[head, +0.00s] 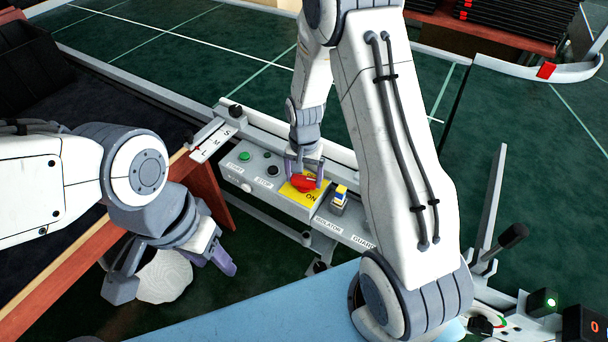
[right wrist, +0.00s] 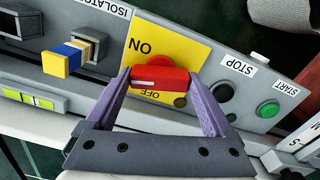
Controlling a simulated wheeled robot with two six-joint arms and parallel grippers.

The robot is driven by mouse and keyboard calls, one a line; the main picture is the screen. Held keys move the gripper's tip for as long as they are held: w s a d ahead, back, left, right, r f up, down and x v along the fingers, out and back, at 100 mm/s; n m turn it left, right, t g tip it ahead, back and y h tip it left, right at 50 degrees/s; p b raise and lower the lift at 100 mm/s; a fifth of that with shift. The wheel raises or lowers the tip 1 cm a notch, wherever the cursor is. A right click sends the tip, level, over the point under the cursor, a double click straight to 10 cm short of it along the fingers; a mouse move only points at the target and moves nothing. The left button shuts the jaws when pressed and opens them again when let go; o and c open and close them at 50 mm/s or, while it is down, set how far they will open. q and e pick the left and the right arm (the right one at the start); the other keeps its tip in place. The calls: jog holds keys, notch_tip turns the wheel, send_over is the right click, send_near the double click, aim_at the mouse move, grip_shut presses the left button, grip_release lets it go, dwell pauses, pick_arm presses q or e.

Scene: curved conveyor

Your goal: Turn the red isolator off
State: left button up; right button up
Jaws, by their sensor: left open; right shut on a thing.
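The red isolator (head: 304,183) is a rotary knob on a yellow plate (head: 311,199) on the grey control panel. In the right wrist view the red handle (right wrist: 165,77) lies crosswise between the two purple fingers, with a white mark at its left end. "ON" shows on the plate's upper left and "OFF" below the handle. My right gripper (right wrist: 159,84) is shut on the handle's ends; it also shows in the head view (head: 304,172). My left gripper (head: 174,276) is open, low at the left, away from the panel.
A green start button (head: 244,156) and a dark stop button (head: 273,171) sit left of the isolator. A blue-and-yellow key-like part (head: 340,197) is close on its right. A pale rounded object (head: 165,279) shows near my left gripper. A wooden edge (head: 205,187) stands left.

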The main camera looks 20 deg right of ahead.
aim_at(304, 178)
jog(key=n+p, duration=0.1)
jog(key=n, duration=0.2)
jog(key=shift+r+n, duration=0.1)
jog(key=shift+n, duration=0.2)
jog(key=n+p, duration=0.1)
jog(key=n, duration=0.2)
jog(key=shift+n, duration=0.3)
jog(key=n, duration=0.3)
jog(key=shift+n+p, duration=0.3)
jog(key=shift+n, duration=0.1)
jog(key=shift+w+n+p, duration=0.1)
jog(key=shift+n+p, duration=0.2)
jog(key=shift+n, duration=1.5)
jog(key=o, duration=1.1)
notch_tip(304, 178, up, 10)
jog(key=shift+r, duration=0.2)
